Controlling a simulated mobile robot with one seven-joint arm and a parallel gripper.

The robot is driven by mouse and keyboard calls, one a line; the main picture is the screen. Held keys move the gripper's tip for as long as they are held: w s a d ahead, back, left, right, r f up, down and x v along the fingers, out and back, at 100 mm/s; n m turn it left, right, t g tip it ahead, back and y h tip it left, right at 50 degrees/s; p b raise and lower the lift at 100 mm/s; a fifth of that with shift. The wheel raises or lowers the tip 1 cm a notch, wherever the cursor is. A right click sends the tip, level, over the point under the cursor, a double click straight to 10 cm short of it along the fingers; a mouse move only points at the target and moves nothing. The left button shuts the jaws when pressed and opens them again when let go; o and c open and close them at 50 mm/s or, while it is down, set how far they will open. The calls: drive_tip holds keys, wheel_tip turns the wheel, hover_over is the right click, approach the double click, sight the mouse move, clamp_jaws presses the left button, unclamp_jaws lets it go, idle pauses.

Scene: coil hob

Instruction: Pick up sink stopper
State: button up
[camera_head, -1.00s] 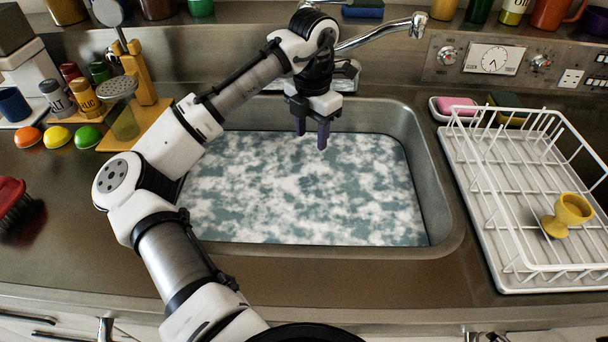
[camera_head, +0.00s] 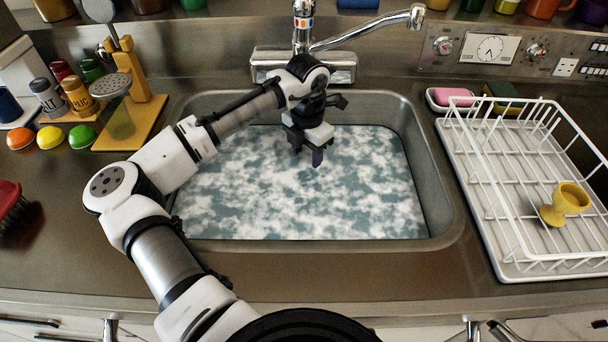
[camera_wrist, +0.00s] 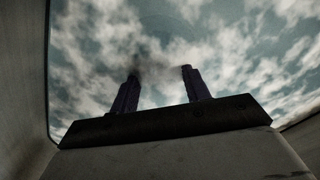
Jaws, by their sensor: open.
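The sink (camera_head: 438,215) is filled with cloudy blue-white, foamy water (camera_head: 350,205). No sink stopper can be seen in either view; the water hides the bottom of the sink. My gripper (camera_head: 305,158) is over the back middle of the sink, pointing down and empty. In the wrist view my gripper (camera_wrist: 158,75) shows two dark fingers set apart, with only the cloudy water beyond them. A dark smudge lies at and between the fingertips. I cannot tell whether the tips touch the water.
The tap (camera_head: 375,28) stands behind the sink, its spout reaching right above the back rim. A white dish rack (camera_head: 490,185) with a yellow egg cup (camera_head: 568,202) stands at the right. Shakers and a wooden stand (camera_head: 145,105) are at the left. A red brush (camera_head: 12,200) lies far left.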

sight(304, 166)
drive_tip(key=f, duration=0.4)
drive_tip(key=shift+a+f+p, duration=0.15)
drive_tip(key=shift+a+p, duration=0.15)
drive_tip(key=shift+c, duration=0.5)
clamp_jaws()
